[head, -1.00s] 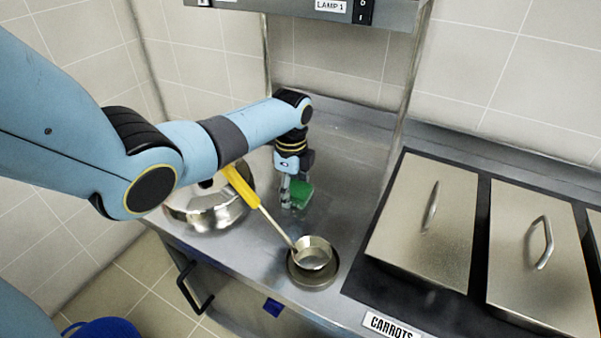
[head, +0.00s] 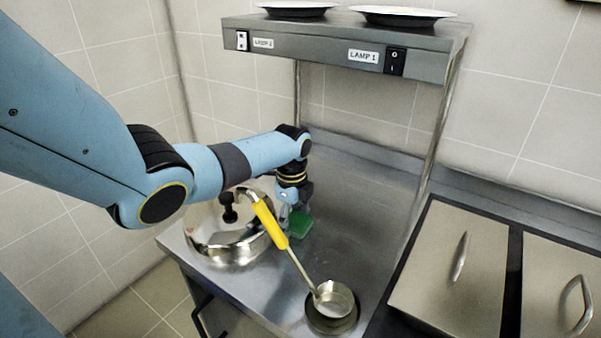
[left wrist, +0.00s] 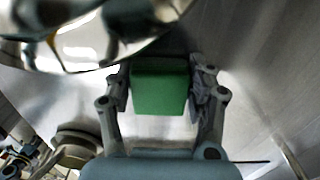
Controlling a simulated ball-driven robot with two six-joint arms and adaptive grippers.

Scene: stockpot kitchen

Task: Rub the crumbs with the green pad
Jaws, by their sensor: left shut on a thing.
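The green pad (head: 299,228) is at the steel counter, just right of the pot; it also shows in the left wrist view (left wrist: 160,88). My left gripper (head: 291,218) points down and is shut on the pad, with one finger on each side of it in the left wrist view (left wrist: 161,92). The pad is at or very near the counter surface; I cannot tell if it touches. I cannot make out any crumbs; the gripper and pad may hide some. My right gripper is not in view.
A shiny lidded pot (head: 228,236) stands close left of the gripper. A yellow-handled ladle (head: 270,222) rests in a small round dish (head: 332,318). Lidded pans (head: 440,255) lie right. A shelf (head: 340,50) with plates stands above. Counter right of the pad is clear.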

